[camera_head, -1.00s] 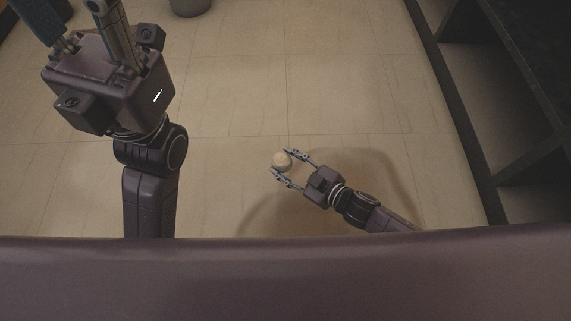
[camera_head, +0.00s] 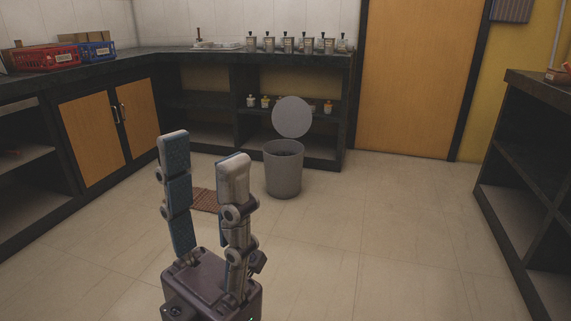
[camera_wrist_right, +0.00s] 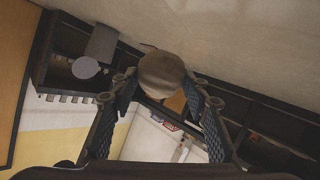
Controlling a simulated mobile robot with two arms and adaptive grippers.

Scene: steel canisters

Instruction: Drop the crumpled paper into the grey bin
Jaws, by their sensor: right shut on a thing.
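The grey bin (camera_head: 283,174) stands on the floor in front of the back counter, its round lid (camera_head: 291,117) raised open. The bin also shows at the upper left of the right wrist view (camera_wrist_right: 101,42), which is turned over. The crumpled paper (camera_wrist_right: 162,72), a beige rounded ball, is between the fingertips of my right gripper (camera_wrist_right: 165,84), which is shut on it. The bin is well beyond the paper. My right gripper is outside the head view. My left gripper (camera_head: 204,150) is open and empty, pointing up in the head view's foreground.
A brown mat (camera_head: 206,200) lies left of the bin, partly behind my left gripper. Dark counters (camera_head: 200,58) line the back and left. A dark shelf unit (camera_head: 510,150) stands at right. The floor (camera_head: 390,225) between is clear.

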